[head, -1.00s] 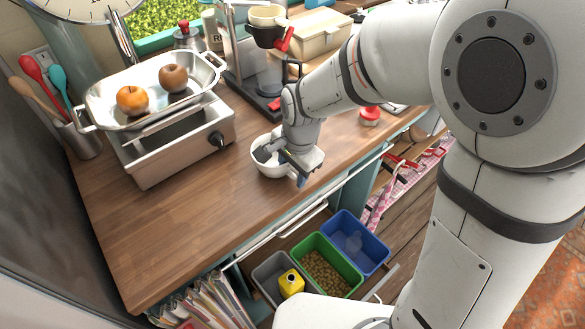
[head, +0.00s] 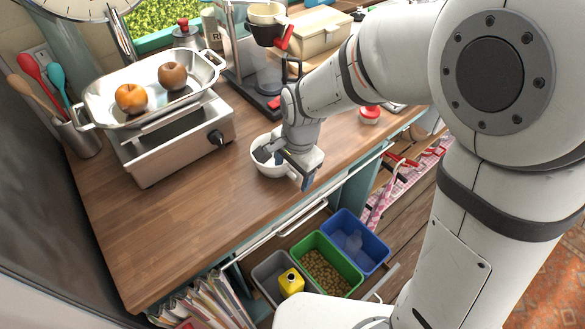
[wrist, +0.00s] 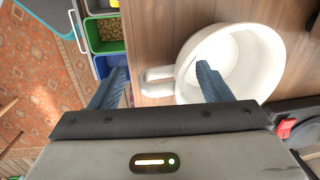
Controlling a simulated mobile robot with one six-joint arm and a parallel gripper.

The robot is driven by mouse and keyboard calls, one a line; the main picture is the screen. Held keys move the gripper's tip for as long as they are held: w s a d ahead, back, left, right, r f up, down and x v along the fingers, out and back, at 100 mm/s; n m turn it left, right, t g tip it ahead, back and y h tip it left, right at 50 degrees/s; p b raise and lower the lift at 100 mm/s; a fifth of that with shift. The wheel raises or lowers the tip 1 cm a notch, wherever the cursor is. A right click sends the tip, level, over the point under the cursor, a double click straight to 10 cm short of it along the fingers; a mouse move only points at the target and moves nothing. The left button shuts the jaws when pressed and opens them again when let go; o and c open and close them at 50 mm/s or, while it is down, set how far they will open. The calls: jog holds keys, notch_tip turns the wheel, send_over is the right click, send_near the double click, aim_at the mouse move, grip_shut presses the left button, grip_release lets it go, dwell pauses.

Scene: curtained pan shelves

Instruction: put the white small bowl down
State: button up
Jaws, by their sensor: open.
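The white small bowl (head: 268,170) rests on the wooden counter near its front edge, upright, partly hidden by my wrist in the head view. In the wrist view the bowl (wrist: 262,62) lies ahead and to the right, with its looped handle (wrist: 158,80) pointing left. My gripper (wrist: 160,82) is open, with the handle between its two fingers and no finger seen pressing on it. The right finger overlaps the bowl's opening in the picture, and the left one is past the counter edge. The bowl looks empty.
A stove (head: 178,140) with a metal pan (head: 100,105) holding two fruits stands left of the bowl. A coffee machine (head: 240,60) stands behind, and a red-lidded jar (head: 370,114) to the right. Counter space (head: 160,225) front left is clear. Coloured bins (head: 328,262) sit below the edge.

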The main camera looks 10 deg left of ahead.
jog(key=r, duration=0.5)
jog(key=d+r, duration=0.1)
jog(key=r, duration=0.1)
jog(key=shift+s+r, duration=0.3)
jog(key=shift+r, duration=0.1)
grip_shut()
dwell(0.6)
dwell(0.6)
jog(key=shift+r, duration=0.1)
notch_tip(320, 180, up, 12)
jog(key=d+p, duration=0.1)
jog(key=p, duration=0.7)
jog(key=shift+s+d, duration=0.15)
jog(key=shift+s, duration=0.3)
jog(key=shift+f, duration=0.2)
dwell(0.3)
